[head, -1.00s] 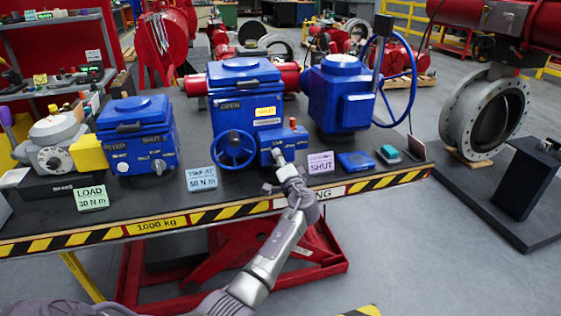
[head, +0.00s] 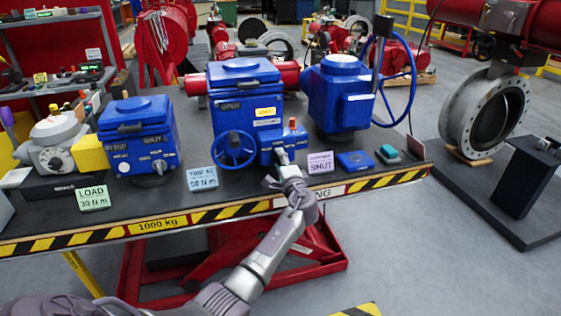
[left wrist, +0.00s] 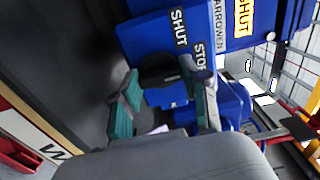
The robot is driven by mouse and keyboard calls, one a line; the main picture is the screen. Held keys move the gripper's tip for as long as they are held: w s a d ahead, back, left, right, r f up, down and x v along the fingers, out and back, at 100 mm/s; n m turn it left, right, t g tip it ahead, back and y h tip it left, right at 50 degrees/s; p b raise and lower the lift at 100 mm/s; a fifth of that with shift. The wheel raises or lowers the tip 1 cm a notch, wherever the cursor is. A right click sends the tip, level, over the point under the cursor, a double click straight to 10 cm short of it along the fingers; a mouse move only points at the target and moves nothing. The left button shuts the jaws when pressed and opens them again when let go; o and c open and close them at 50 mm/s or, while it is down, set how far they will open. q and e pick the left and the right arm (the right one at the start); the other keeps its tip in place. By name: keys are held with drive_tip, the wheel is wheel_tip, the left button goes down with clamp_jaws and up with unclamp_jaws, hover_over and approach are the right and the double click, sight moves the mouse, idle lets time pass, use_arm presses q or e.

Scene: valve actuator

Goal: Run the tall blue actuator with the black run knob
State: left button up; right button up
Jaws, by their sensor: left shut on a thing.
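The tall blue actuator (head: 262,104) stands mid-table, with a blue handwheel (head: 234,149) on its front and a yellow SHUT window. A small blue control box (head: 268,149) sticks out from its lower right. My left gripper (head: 283,158) is at the front of this box. In the left wrist view, its teal-padded fingers are shut on the black run knob (left wrist: 163,75), one finger on each side. SHUT and STOP labels show beside the knob. The fingers hide part of the knob, so its pointer position cannot be read. My right gripper is not in view.
A shorter blue actuator (head: 138,135) stands to the left, another blue unit (head: 338,100) with a large handwheel to the right. Cards (head: 202,178) and (head: 320,163) stand along the table's striped front edge. A red peg (head: 293,123) rises from the control box.

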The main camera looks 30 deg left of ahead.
use_arm(q)
drive_tip(key=shift+f, duration=0.1)
drive_tip(key=o, duration=1.1)
drive_tip(key=shift+o, duration=0.2)
drive_tip(key=v, duration=1.2)
